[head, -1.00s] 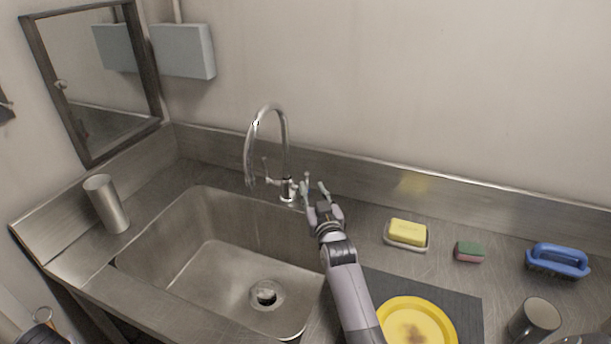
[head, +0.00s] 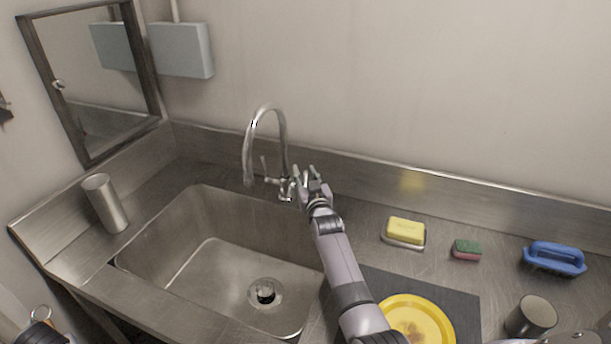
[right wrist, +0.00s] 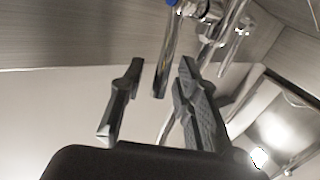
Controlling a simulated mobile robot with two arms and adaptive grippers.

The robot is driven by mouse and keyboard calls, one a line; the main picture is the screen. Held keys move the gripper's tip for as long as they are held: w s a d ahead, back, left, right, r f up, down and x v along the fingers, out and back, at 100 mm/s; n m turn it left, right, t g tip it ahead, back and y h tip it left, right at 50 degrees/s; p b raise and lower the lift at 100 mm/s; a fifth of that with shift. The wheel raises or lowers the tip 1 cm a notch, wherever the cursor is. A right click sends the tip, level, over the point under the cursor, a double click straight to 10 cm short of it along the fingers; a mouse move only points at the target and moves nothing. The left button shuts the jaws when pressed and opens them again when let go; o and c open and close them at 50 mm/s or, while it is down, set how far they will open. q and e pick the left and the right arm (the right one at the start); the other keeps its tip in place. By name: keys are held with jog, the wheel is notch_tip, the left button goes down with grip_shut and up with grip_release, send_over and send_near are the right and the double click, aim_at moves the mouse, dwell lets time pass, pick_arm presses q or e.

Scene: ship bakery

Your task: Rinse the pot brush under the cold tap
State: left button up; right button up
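I see no water running. My right gripper (head: 312,178) is at the tap's base, on its right side. The right wrist view shows the right gripper (right wrist: 160,95) open, with a thin chrome lever (right wrist: 168,60) between its fingers and apart from both. A blue mark (right wrist: 171,3) shows at the lever's top. A blue-handled brush (head: 554,257) lies at the far right of the counter; I cannot tell whether it is the pot brush. The left gripper is not clearly seen.
A yellow sponge or soap (head: 406,229) lies in a dish, beside a green and pink sponge (head: 467,249). A yellow plate (head: 440,325) is on a dark mat (head: 462,304). A steel cup (head: 105,203) stands left of the sink; a dark cup (head: 531,317) stands at right.

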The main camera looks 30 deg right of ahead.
grip_shut()
dwell(0.7)
